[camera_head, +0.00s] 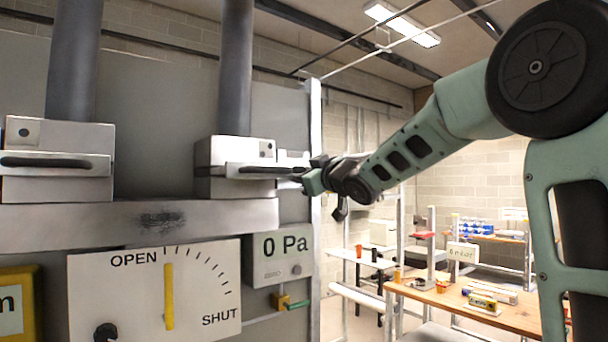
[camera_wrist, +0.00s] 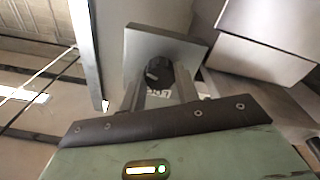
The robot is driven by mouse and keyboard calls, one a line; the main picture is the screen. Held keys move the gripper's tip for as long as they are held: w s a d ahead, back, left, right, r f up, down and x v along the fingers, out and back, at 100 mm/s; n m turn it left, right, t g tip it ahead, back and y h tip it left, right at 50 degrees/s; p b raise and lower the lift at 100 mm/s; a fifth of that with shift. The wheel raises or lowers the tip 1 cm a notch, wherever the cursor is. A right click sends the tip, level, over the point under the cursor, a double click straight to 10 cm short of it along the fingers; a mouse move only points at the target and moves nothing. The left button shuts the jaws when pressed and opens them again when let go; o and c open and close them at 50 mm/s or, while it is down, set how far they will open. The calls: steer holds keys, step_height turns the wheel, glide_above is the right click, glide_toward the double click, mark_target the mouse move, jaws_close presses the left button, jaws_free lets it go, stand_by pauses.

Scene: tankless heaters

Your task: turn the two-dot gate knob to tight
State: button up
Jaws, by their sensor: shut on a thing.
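The right gate box (camera_head: 235,165), a pale box under a dark pipe, has what look like two small dots on its front. My gripper (camera_head: 302,178) reaches in from the right at this box's right side. In the wrist view a dark round knob (camera_wrist: 158,71) stands on a square grey plate (camera_wrist: 190,48). The fingers of my gripper (camera_wrist: 162,88) are on either side of the knob and shut on it. Small lettering below the knob is partly hidden and unreadable. The knob cannot be made out in the head view.
A one-dot gate box (camera_head: 58,170) is at the left. Below are an OPEN–SHUT dial (camera_head: 120,290) with its yellow pointer (camera_head: 169,297) near upright, and a gauge (camera_head: 283,258) reading 0 Pa. A wooden table (camera_head: 480,312) with small items stands at the right.

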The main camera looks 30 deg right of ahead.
steer(key=shift+f, duration=0.1)
stand_by(0.3)
steer(key=o, duration=1)
steer(key=shift+s, duration=0.1)
steer(key=s+p, duration=0.3)
steer(key=s, duration=0.2)
steer(key=s+p, duration=0.3)
steer(key=s, duration=0.3)
steer(key=s+f+p, duration=0.1)
steer(key=s+p, duration=0.3)
steer(key=s, duration=0.2)
steer(key=shift+s+d+f, duration=0.1)
steer(key=shift+d, duration=0.1)
steer(key=shift+f, duration=0.1)
